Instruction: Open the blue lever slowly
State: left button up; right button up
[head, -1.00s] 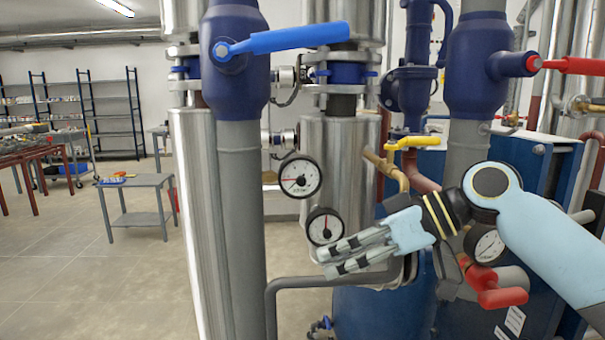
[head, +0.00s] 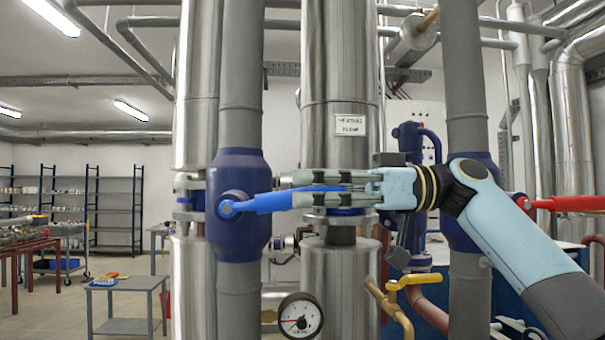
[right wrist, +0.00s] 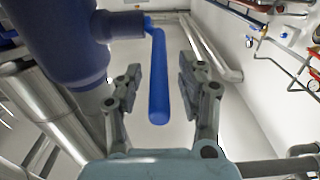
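The blue lever (head: 272,203) sticks out to the right from a dark blue valve body (head: 237,171) on a grey vertical pipe. It lies nearly level. My right gripper (head: 298,188) comes in from the right at the lever's height, its fingers pointing left along the handle. In the right wrist view, the lever (right wrist: 158,85) hangs between the two fingers (right wrist: 160,80), which stand apart with gaps on both sides. The gripper is open. In the head view the fingers cover part of the lever's outer end. My left gripper is not in view.
A red lever (head: 570,204) and a yellow lever (head: 415,280) are at the right. A pressure gauge (head: 300,315) sits below. Steel pipes stand close behind the lever. The left side has a small table (head: 126,284), shelves and open floor.

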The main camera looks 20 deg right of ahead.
jog(key=shift+w+a, duration=0.15)
jog(key=shift+a, duration=0.35)
jog(key=shift+c, duration=0.3)
grip_shut()
